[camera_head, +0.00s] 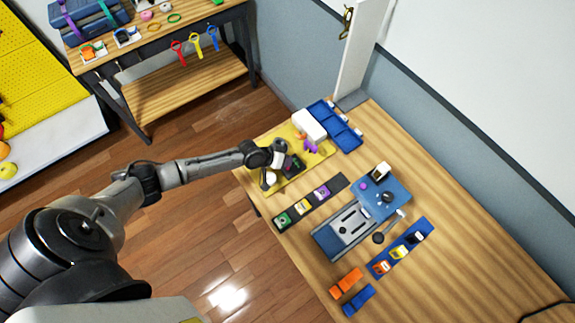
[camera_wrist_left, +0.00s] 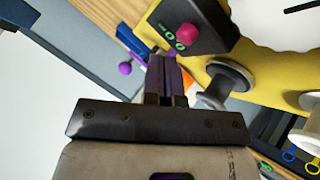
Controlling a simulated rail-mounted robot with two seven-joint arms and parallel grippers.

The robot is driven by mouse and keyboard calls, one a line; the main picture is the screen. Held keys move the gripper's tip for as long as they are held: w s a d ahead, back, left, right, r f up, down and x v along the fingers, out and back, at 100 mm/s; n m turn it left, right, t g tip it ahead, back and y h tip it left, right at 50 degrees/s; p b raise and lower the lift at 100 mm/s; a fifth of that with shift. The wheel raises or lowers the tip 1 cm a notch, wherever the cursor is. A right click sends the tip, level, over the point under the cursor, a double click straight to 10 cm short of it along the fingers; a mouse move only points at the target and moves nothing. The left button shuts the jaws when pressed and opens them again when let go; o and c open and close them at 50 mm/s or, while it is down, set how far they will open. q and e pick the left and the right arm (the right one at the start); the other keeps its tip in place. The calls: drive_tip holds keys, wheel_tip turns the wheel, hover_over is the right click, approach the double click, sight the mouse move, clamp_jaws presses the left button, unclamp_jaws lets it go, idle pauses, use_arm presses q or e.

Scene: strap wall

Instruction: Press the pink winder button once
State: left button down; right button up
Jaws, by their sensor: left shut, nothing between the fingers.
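The pink winder button (camera_wrist_left: 187,34) is a small round knob on top of a dark box (camera_wrist_left: 205,22) with green digits, in the left wrist view. In the head view the dark box (camera_head: 294,165) sits on the yellow board (camera_head: 322,152), partly hidden by my arm; I cannot make out the button there. My left gripper (camera_wrist_left: 166,62) is shut and empty. Its fingertips appear just beside the button in the left wrist view, with a visible gap; their height above it is unclear. In the head view this gripper (camera_head: 279,160) is over the board. My right gripper is not in view.
A grey spool (camera_wrist_left: 230,84) and a pale spool (camera_wrist_left: 308,128) stand close to the gripper. A white box (camera_head: 309,125) and blue tray (camera_head: 347,138) lie behind the board. A dark strip with small coloured blocks (camera_head: 303,206) lies in front.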

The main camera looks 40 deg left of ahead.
use_arm(q)
wheel_tip(320, 180, up, 5)
drive_tip(key=p, duration=0.4)
drive_tip(key=shift+p, duration=0.35)
idle(0.4)
idle(0.4)
